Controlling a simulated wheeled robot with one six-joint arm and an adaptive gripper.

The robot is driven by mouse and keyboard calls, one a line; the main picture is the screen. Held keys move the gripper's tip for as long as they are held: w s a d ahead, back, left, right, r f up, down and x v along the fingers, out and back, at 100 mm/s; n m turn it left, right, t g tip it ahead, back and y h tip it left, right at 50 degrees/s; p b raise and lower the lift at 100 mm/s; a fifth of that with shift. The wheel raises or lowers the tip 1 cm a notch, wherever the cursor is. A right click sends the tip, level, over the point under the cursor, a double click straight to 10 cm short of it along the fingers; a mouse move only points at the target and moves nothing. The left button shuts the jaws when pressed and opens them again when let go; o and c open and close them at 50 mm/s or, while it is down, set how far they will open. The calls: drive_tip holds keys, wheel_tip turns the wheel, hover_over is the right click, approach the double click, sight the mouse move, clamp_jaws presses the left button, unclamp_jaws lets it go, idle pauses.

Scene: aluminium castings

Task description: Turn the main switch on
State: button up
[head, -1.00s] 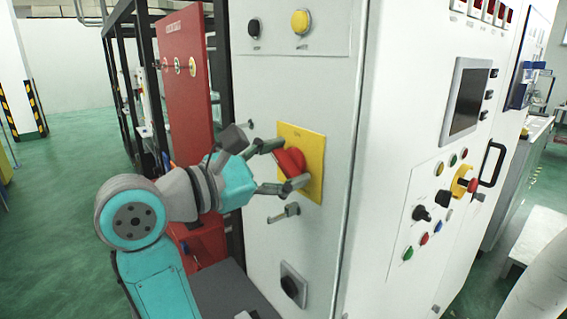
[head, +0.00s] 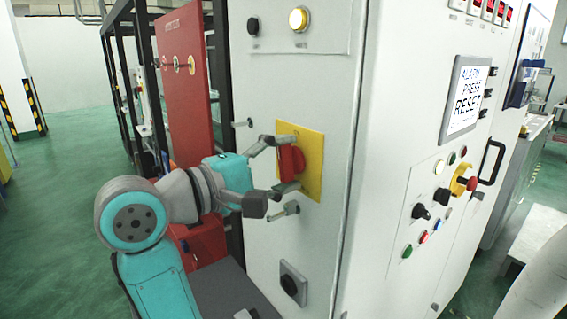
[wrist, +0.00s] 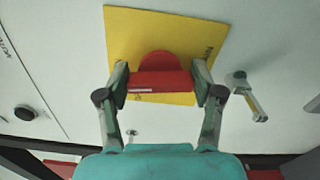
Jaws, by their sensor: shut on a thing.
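The main switch is a red rotary handle (head: 291,162) on a yellow plate (head: 314,170), on the narrow light-grey side of the cabinet. My gripper (head: 280,164) is at the handle, with one finger above it and one below in the head view. In the wrist view, my gripper (wrist: 160,84) has a finger at each end of the red handle (wrist: 160,82), shut on it. The yellow plate (wrist: 190,30) lies behind. The handle's bar stands roughly upright in the head view. The screen (head: 466,95) is lit and reads "ALARM PRESS RESET".
A metal latch (head: 284,213) sits just below the plate. A black knob (head: 293,285) is lower on the same face. A lit round lamp (head: 299,19) is above. A red panel (head: 186,95) and black frame stand left. Buttons and a yellow-ringed red button (head: 471,184) are right.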

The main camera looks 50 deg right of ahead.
drive_tip(key=shift+f+m, duration=0.1)
drive_tip(key=shift+m, duration=1)
drive_tip(key=o, duration=1.1)
drive_tip(key=shift+o, duration=0.2)
drive_tip(key=v, duration=1.2)
